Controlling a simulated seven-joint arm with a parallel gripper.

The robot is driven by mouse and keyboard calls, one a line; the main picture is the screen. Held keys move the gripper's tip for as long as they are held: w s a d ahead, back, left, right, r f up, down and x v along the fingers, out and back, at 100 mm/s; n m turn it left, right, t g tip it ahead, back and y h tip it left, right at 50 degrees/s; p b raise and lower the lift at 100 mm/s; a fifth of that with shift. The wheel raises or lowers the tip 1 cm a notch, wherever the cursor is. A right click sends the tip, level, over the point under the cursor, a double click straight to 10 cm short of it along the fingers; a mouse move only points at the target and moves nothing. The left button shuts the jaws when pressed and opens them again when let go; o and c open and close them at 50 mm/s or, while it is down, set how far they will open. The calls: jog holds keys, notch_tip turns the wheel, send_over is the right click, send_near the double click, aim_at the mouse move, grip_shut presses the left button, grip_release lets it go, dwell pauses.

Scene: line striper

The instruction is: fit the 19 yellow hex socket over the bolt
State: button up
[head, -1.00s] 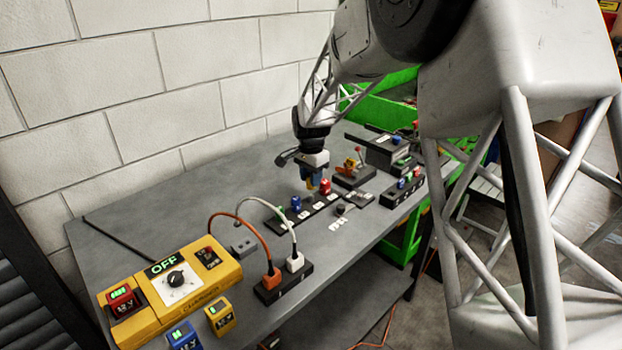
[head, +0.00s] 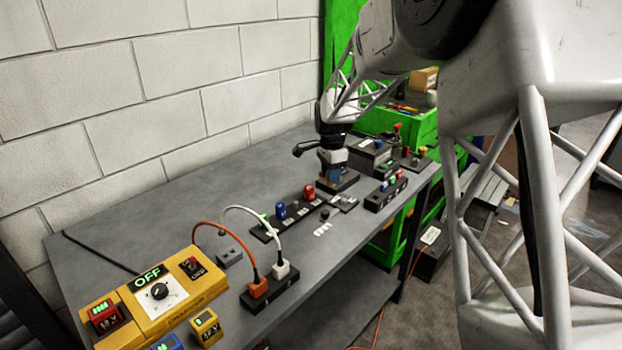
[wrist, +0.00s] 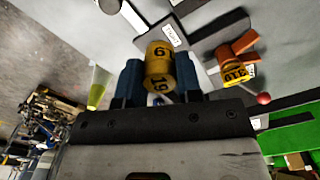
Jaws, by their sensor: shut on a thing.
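My gripper (wrist: 158,85) has blue fingers shut on the yellow socket (wrist: 158,65), which is marked 19. In the head view my gripper (head: 334,180) is held above the far part of the bench, beyond the socket rack (head: 312,207), and hides most of the socket. Red (head: 309,192) and blue (head: 281,211) sockets stand in the rack. In the wrist view an orange and yellow piece marked 019 (wrist: 236,73) sits on a dark stand to the right of the held socket, apart from it. I cannot make out the bolt for certain.
A red-knobbed lever (wrist: 263,98) stands near the marked piece. A dark block with coloured pieces (head: 386,194) lies right of my gripper. The yellow charger (head: 165,300) and corded plugs (head: 268,287) are at the front left.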

jog(key=r+m, duration=0.1)
jog(key=m, duration=0.1)
send_over(344, 199)
jog(key=shift+s, duration=0.1)
jog(key=shift+f, duration=0.25)
jog(key=shift+f, duration=2.6)
jog(key=shift+f, duration=1.35)
dwell(1.1)
jog(key=o, duration=1.3)
jog(key=shift+r, duration=0.15)
jog(key=shift+r, duration=3.35)
